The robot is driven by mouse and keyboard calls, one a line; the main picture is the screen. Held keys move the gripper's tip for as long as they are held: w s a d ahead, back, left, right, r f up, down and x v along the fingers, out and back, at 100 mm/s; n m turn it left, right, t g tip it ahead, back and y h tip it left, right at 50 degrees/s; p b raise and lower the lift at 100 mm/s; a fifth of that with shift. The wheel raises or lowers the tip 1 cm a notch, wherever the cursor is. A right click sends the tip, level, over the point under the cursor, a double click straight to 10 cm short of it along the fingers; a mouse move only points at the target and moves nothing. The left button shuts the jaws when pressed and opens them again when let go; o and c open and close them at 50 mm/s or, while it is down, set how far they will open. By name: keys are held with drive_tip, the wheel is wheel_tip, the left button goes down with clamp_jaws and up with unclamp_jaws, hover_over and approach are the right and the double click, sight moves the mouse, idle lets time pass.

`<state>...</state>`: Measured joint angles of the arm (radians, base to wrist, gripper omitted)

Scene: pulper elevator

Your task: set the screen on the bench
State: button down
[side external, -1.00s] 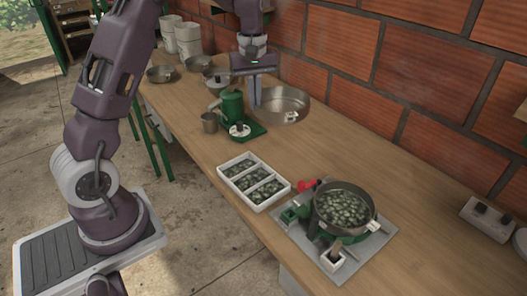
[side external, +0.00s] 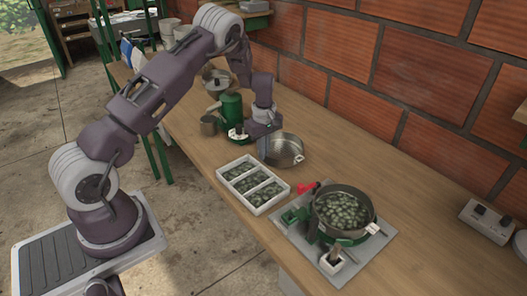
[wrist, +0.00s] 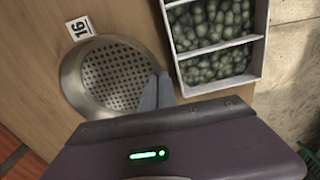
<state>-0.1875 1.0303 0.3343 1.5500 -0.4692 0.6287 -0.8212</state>
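The screen (side external: 284,152) is a round metal pan with a perforated floor and a white tag. It lies level at or just over the bench (side external: 345,140), beyond the white tray; I cannot tell whether it touches the wood. The wrist view shows the screen (wrist: 92,88) from above with its tag reading 16. My gripper (side external: 263,149) is at the screen's left rim, pointing down. In the wrist view my gripper's fingertips (wrist: 158,90) are close together on that rim, which is partly hidden between them.
A white tray (side external: 250,203) with three compartments of green fruit stands close by. A pan of green fruit (side external: 343,208) sits on a green stand over a grey board. A green pulper (side external: 231,110), metal cup (side external: 209,124) and pots stand behind.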

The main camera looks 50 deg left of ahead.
drive_tip(key=shift+f, duration=0.15)
drive_tip(key=c, duration=1.7)
unclamp_jaws()
